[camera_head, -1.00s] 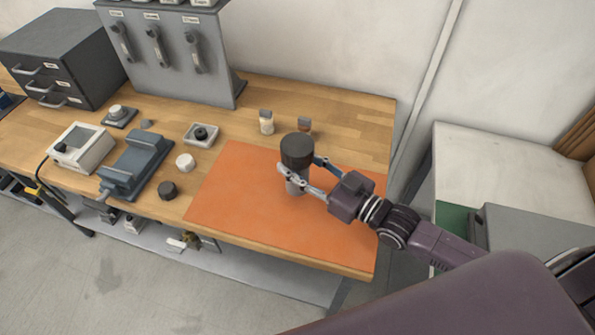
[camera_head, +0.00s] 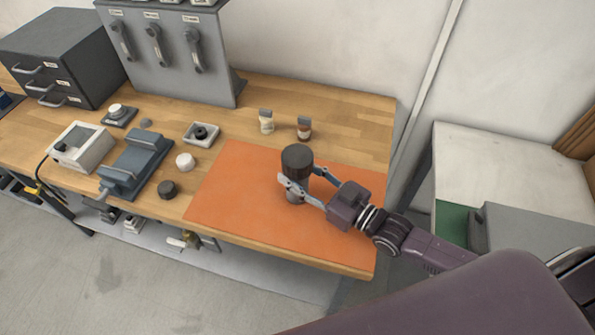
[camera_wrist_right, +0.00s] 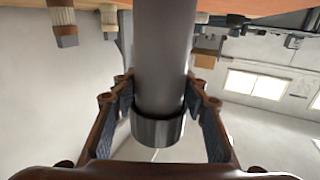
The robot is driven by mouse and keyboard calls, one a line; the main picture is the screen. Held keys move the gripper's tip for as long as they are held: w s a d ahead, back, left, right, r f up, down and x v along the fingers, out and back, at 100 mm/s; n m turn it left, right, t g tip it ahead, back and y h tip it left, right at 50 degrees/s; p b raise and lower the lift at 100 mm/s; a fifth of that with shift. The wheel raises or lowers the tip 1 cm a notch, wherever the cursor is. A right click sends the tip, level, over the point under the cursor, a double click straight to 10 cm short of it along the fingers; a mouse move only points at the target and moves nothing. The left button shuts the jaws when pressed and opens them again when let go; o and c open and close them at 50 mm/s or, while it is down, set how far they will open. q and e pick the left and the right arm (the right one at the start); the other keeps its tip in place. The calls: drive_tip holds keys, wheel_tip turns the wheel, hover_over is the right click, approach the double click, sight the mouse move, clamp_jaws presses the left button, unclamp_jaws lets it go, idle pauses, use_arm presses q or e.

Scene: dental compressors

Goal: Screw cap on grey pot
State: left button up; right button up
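The grey pot (camera_head: 295,197) is an upright cylinder over the orange mat (camera_head: 240,215). Its wider, dark upper section (camera_head: 297,158) looks like a cap; I cannot tell whether it is seated or tight. My right gripper (camera_head: 300,180) reaches in from the right, with one finger on each side of the pot. My left gripper is not in view.
The mat's front half is clear.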

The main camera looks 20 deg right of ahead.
drive_tip(key=o, duration=0.4)
drive_tip(key=shift+c, duration=0.2)
drive_tip(key=shift+r, duration=0.1)
drive_tip(key=b+v, duration=0.1)
drive_tip(key=v, duration=1.1)
drive_tip(key=shift+b, duration=0.3)
